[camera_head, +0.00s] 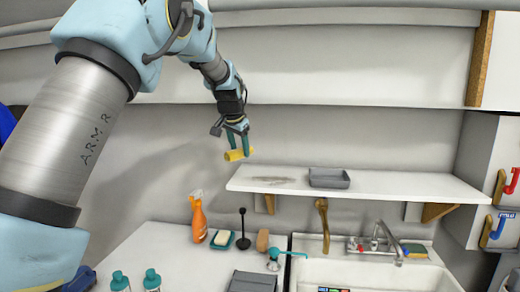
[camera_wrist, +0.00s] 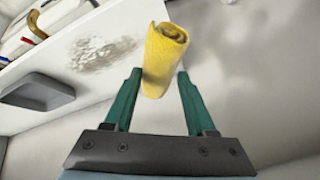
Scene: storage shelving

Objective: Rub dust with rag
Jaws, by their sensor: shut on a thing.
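A rolled yellow rag (camera_wrist: 163,60) is held between the green fingers of my gripper (camera_wrist: 160,85), seen in the wrist view. In the head view my gripper (camera_head: 238,130) holds the yellow rag (camera_head: 237,155) in the air just left of the white wall shelf (camera_head: 365,184). A grey-brown dust patch (camera_wrist: 103,54) lies on the shelf top, to the left of the rag in the wrist view. In the head view the dust (camera_head: 272,179) is a faint smear near the shelf's left end. The rag is apart from the dust.
A grey tray (camera_head: 329,178) sits on the shelf, right of the dust. Below are an orange spray bottle (camera_head: 198,218), a soap dish (camera_head: 221,239), a wooden brush (camera_head: 322,225) and a sink (camera_head: 375,272) with a faucet (camera_head: 376,240). A long upper ledge (camera_head: 350,66) runs above the shelf.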

